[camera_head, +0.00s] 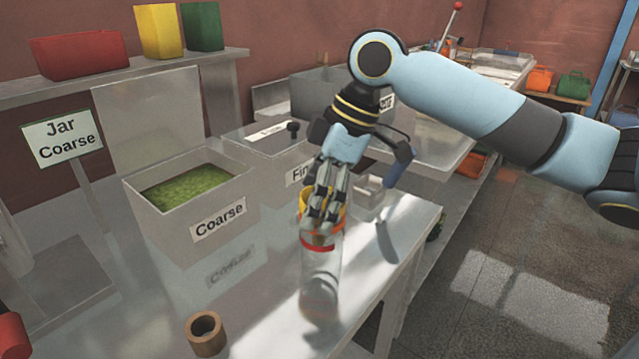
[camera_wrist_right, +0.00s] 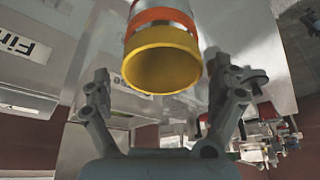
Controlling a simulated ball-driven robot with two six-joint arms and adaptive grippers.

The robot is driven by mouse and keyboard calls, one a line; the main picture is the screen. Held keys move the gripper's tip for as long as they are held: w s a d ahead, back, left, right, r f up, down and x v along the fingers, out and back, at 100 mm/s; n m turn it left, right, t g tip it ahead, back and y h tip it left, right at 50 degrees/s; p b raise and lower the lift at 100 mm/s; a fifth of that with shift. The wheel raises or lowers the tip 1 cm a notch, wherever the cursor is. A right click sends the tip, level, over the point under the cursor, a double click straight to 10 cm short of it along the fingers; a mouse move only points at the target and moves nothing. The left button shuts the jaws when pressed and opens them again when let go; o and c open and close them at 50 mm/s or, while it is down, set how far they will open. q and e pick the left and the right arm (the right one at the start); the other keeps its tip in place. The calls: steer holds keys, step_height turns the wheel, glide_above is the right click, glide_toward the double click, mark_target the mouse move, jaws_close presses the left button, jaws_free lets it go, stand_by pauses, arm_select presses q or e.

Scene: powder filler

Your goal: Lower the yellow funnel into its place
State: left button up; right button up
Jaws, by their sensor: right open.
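The yellow funnel (camera_head: 305,203) is at the top of a clear jar (camera_head: 320,283) with a red ring (camera_head: 318,246), near the table's front right edge. My right gripper (camera_head: 321,222) is over it from above, and its fingers hide much of it. In the right wrist view the funnel (camera_wrist_right: 162,42) shows its wide open mouth, with the orange-red ring directly behind it. My right gripper (camera_wrist_right: 160,84) is open there, one finger on each side and apart from the funnel. Whether the funnel is fully seated is hard to tell. My left gripper is out of view.
A bin labelled Coarse (camera_head: 165,222) holds green powder, with a Fine bin (camera_head: 270,165) beside it. A brown ring (camera_head: 206,333) lies at the table front. A Jar Coarse sign (camera_head: 62,138) stands at left. The table between ring and jar is clear.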

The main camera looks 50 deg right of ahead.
steer(key=v, duration=0.5)
steer(key=shift+s+d+r, duration=0.15)
steer(key=shift+d+r, duration=0.1)
steer(key=shift+r, duration=0.1)
steer(key=shift+s+r, duration=0.1)
steer(key=shift+r, duration=0.45)
